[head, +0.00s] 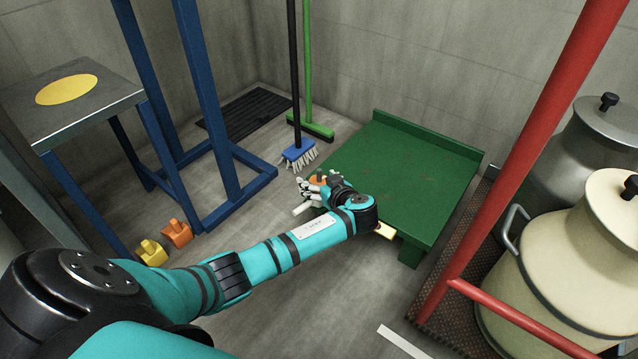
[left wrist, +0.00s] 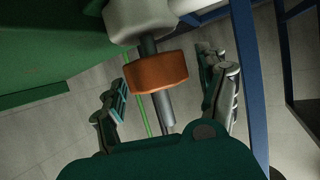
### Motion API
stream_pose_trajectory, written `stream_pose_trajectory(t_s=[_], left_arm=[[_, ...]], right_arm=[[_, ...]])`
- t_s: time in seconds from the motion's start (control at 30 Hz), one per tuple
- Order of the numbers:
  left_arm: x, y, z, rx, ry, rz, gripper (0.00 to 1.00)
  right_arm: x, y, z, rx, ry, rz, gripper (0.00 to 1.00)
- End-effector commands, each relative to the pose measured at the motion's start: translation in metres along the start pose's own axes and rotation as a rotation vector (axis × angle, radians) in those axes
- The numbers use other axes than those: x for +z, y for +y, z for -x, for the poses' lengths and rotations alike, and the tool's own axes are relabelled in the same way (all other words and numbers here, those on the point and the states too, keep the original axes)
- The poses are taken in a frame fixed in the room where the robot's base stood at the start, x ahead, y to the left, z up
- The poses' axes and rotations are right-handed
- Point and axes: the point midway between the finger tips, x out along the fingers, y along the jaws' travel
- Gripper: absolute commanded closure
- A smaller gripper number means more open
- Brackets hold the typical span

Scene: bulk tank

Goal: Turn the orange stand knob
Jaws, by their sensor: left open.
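The orange stand knob (left wrist: 157,73) is a faceted collar on a grey shaft under a pale grey housing (left wrist: 140,18) in the left wrist view. In the head view the knob (head: 319,179) is a small orange patch by the green stand's left edge, partly hidden by my gripper. My left gripper (head: 312,188) is at the knob. In the left wrist view the gripper (left wrist: 165,92) is open, with one finger on each side of the knob and visible gaps to it. My right gripper is not in view.
The green stand (head: 425,165) fills the centre right. A blue-and-white brush (head: 299,155) and a green broom (head: 317,130) stand behind. Blue frame legs (head: 215,120) rise at left. Yellow (head: 150,252) and orange (head: 176,232) blocks lie on the floor. A red post (head: 520,170) and milk cans (head: 570,260) are at right.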

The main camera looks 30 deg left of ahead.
Motion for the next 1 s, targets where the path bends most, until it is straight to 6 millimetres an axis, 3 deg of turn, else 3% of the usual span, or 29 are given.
stream_pose_trajectory(t_s=[0.17,0.6,1.0], left_arm=[[0.0,0.0,0.0,0.0,0.0,0.0,0.28],[0.0,0.0,0.001,0.0,0.0,0.0,0.82],[-0.002,-0.001,0.002,0.087,-0.002,-0.036,0.82]], right_arm=[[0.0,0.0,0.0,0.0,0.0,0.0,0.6],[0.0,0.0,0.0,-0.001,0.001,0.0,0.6],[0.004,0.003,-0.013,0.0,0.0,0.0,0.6]])
